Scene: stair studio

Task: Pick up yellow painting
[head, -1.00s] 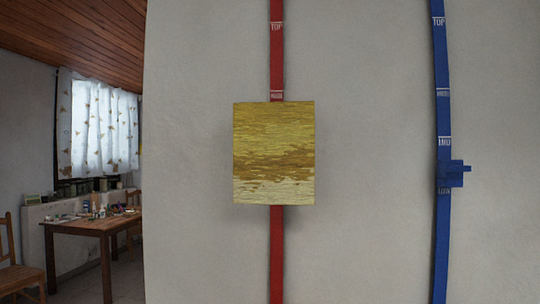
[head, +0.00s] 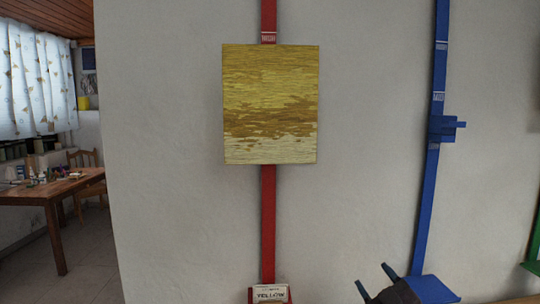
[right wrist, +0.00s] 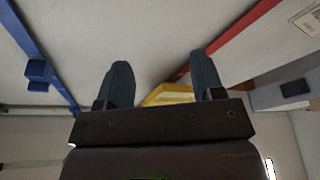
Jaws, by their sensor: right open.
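The yellow painting (head: 270,104) hangs upright on the wall, over a vertical red strip (head: 268,225), in the head view. It has yellow and brown streaks with a pale band along the bottom. My right gripper (head: 376,281) is at the bottom right of the head view, below and to the right of the painting and apart from it. In the right wrist view my right gripper (right wrist: 162,75) is open and empty. A part of the yellow painting (right wrist: 170,95) shows between and beyond its fingers. My left gripper is not in view.
A blue strip (head: 425,205) with a small blue bracket (head: 444,128) runs down the wall at right. A red holder (head: 251,295) with a label sits under the red strip. A blue piece (head: 432,290) is beside my gripper. A wooden table (head: 45,192) stands at left.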

